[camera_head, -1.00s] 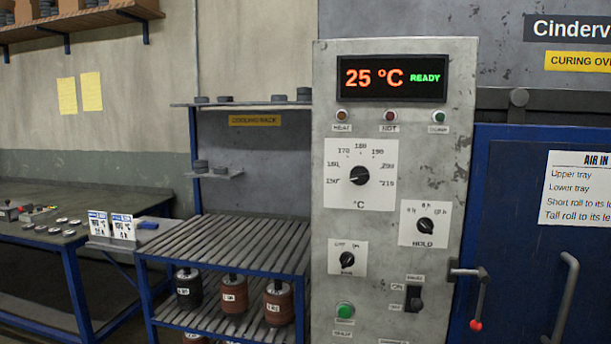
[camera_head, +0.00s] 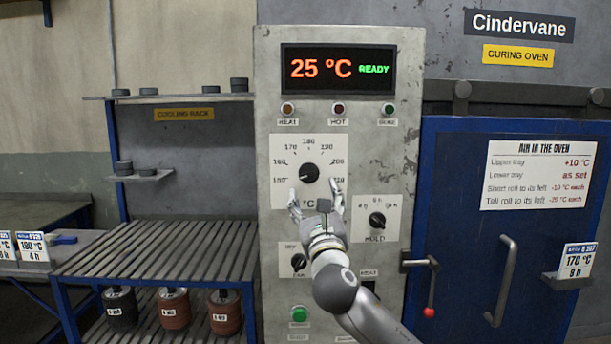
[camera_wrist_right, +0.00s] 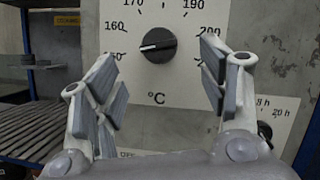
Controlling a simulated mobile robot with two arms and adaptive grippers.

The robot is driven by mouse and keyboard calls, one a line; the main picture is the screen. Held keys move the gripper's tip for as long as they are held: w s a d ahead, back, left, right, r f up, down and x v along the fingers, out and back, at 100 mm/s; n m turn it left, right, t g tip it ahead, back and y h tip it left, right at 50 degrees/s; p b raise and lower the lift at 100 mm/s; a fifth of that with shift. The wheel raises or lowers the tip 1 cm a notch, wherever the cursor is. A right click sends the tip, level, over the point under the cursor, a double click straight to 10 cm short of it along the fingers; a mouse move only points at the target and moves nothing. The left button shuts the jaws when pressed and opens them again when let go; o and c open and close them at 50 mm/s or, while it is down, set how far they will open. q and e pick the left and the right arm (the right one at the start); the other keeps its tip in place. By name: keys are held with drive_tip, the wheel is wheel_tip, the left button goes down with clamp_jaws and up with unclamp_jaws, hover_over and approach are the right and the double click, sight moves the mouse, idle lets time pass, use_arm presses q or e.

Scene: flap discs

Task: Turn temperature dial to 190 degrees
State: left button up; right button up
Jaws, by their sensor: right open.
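The temperature dial (camera_head: 309,173) is a black knob on a white scale plate on the grey control panel (camera_head: 270,230). Its pale pointer mark is turned to the lower left, near the 150 mark, as the right wrist view (camera_wrist_right: 157,45) also shows. The display (camera_head: 338,69) reads 25 °C READY. My right gripper (camera_head: 316,193) is open and empty just below the dial in the head view. In the right wrist view its fingers (camera_wrist_right: 160,75) stand apart to either side of the dial, which lies beyond them, not gripped. My left gripper is not in view.
The hold dial (camera_head: 377,220) is right of my gripper, and a smaller fan dial (camera_head: 299,262) is lower left. The oven door handle (camera_head: 503,280) and a red-tipped lever (camera_head: 429,290) are at right. A cooling rack (camera_head: 150,245) with rolls below stands left.

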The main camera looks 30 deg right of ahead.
sight(309, 176)
drive_tip(key=p+x, duration=0.1)
drive_tip(key=x, duration=0.7)
drive_tip(key=shift+w+f, duration=0.1)
drive_tip(key=c, duration=1)
